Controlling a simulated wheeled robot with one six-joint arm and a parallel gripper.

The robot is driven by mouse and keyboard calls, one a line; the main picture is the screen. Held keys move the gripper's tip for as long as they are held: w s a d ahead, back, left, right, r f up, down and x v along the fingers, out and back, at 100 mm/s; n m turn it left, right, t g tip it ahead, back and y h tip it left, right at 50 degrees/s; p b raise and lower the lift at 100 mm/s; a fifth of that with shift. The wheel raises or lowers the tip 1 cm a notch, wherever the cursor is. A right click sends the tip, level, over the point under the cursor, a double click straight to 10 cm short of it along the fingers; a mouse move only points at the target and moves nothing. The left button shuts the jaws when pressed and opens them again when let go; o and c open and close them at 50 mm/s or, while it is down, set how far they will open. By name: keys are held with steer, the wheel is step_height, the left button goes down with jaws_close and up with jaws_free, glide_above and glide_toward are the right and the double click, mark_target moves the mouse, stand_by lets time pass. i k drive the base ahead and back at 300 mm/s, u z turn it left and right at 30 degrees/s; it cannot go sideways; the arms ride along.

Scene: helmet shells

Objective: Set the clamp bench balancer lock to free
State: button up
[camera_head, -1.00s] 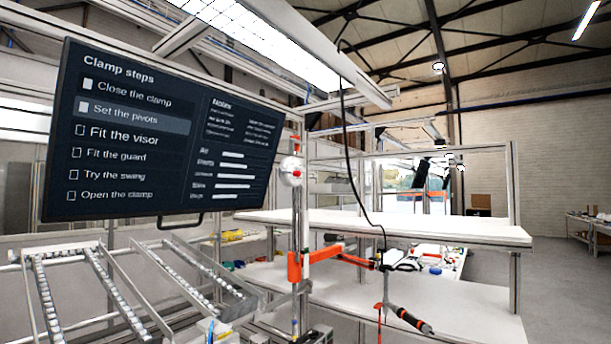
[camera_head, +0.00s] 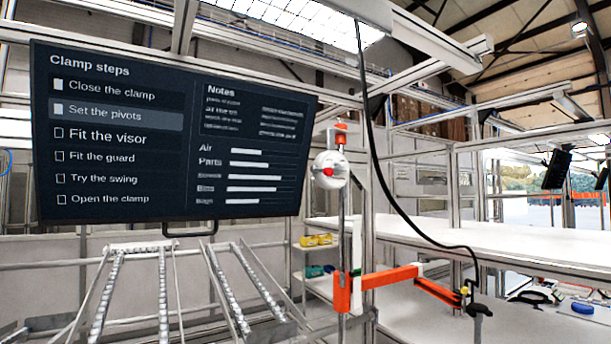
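The balancer is a round white housing with a red centre (camera_head: 329,171), on an upright post right of the screen in the head view. A small red-orange part (camera_head: 341,134) sits above it at the top of the post. I cannot tell from this view which part is the lock or how it is set. An orange jointed arm (camera_head: 388,279) reaches right from the lower post and ends in a dark hanging tool holder (camera_head: 477,308). My gripper is not in view.
A dark screen (camera_head: 175,130) headed "Clamp steps" hangs at the left. Roller racks (camera_head: 190,290) stand below it. A white bench (camera_head: 500,245) with a shelf lies to the right. A black hose (camera_head: 392,190) hangs across the middle.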

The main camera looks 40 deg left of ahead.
mark_target(327, 171)
steer(key=u, duration=1)
steer(key=i, duration=0.95)
steer(key=u, duration=1.15)
